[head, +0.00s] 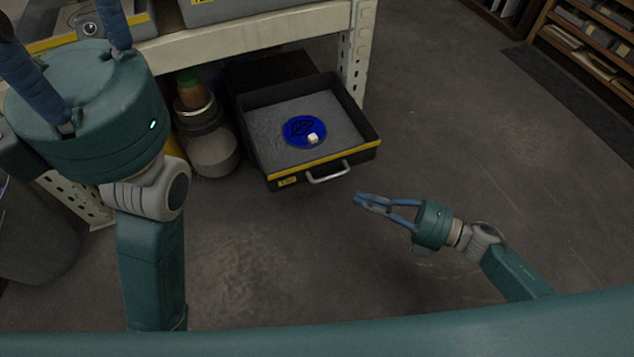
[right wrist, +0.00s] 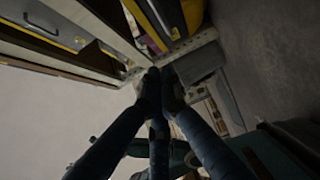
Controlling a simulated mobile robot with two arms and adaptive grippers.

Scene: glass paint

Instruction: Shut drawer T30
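The drawer T30 (head: 318,166) is black with a yellow front strip, a small yellow label and a metal handle (head: 328,172). It stands pulled out from its dark housing under the shelf in the head view.
A shelf post (head: 356,55) stands behind the drawer's right side. Jars (head: 211,145) stand close to the drawer's left side. A grey bin (head: 35,235) is at far left. A bookcase (head: 590,40) stands at upper right. The floor in front and right of the drawer is clear.

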